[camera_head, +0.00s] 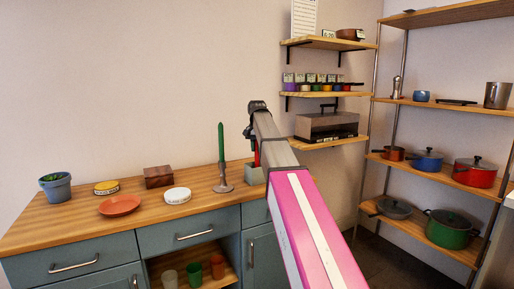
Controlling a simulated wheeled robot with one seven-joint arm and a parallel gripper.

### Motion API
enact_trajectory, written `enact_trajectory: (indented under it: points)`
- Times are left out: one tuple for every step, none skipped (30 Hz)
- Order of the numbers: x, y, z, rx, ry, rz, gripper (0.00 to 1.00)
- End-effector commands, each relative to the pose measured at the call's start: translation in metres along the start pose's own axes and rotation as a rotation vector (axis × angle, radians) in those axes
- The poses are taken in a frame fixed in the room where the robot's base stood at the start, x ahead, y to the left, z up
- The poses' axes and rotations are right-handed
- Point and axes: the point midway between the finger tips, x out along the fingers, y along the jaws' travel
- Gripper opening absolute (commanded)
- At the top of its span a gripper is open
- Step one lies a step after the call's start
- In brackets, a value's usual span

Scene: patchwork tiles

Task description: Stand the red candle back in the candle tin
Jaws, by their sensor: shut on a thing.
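My gripper (254,140) shows small beyond my arm, above the right end of the wooden counter. It is shut on the red candle (257,156), which shows as a thin upright red strip beside my arm link. A grey-green container (253,176), likely the candle tin, stands on the counter just below the candle. My arm hides its right part. I cannot tell whether the candle's lower end is inside the tin or just above or behind its rim.
A green candle in a holder (223,184) stands close left of the tin. The counter (70,220) also holds a white round tin (178,195), a wooden box (158,177), an orange dish (120,206) and a blue pot (56,188). Wall shelves (325,94) rise at right.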

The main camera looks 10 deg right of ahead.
Motion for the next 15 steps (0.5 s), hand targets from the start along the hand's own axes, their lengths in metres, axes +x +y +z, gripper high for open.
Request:
enact_trajectory:
  points:
    - [-0.0001, 0.0000, 0.0000, 0.000, 0.000, 0.000, 0.00]
    - [-0.0001, 0.0000, 0.0000, 0.000, 0.000, 0.000, 0.00]
    - [-0.0002, 0.0000, 0.0000, 0.000, 0.000, 0.000, 0.00]
    - [-0.0002, 0.0000, 0.0000, 0.000, 0.000, 0.000, 0.00]
    - [-0.0002, 0.0000, 0.0000, 0.000, 0.000, 0.000, 0.29]
    - [-0.0002, 0.0000, 0.0000, 0.000, 0.000, 0.000, 0.42]
    - [-0.0002, 0.0000, 0.0000, 0.000, 0.000, 0.000, 0.52]
    - [-0.0002, 0.0000, 0.0000, 0.000, 0.000, 0.000, 0.52]
    - [-0.0002, 0.0000, 0.0000, 0.000, 0.000, 0.000, 0.52]
    - [-0.0002, 0.0000, 0.0000, 0.000, 0.000, 0.000, 0.52]
    - [-0.0002, 0.0000, 0.0000, 0.000, 0.000, 0.000, 0.52]
    - [-0.0002, 0.0000, 0.0000, 0.000, 0.000, 0.000, 0.52]
    - [-0.0002, 0.0000, 0.0000, 0.000, 0.000, 0.000, 0.52]
    - [-0.0003, 0.0000, 0.0000, 0.000, 0.000, 0.000, 0.52]
    - [-0.0005, 0.0000, 0.0000, 0.000, 0.000, 0.000, 0.52]
